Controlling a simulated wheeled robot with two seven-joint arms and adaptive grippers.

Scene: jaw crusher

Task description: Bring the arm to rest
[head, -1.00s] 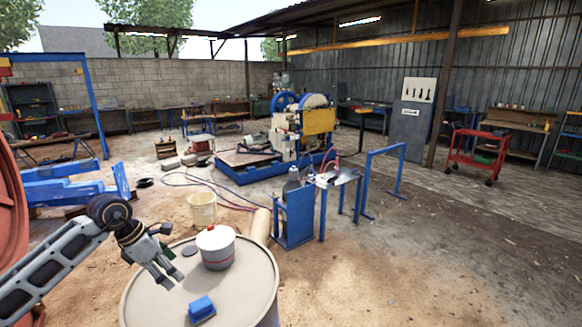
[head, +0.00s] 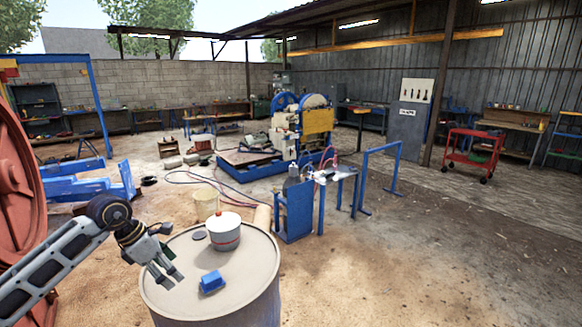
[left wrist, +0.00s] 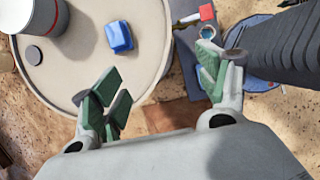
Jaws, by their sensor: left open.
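My left arm comes in from the left in the head view. Its gripper (head: 168,280) is open and empty over the left part of the drum top (head: 235,288). The left wrist view shows its fingers (left wrist: 160,88) spread wide with nothing between them. A white lidded pot with a red band (head: 224,234) and a small blue block (head: 212,281) stand on the drum to the right of the gripper, apart from it. My right gripper is in neither view.
A dark disc (head: 199,235) lies by the pot. A large red wheel (head: 18,205) stands close behind my left arm. A cream bucket (head: 206,203) and a blue stand (head: 294,213) are beyond the drum. Open ground lies to the right.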

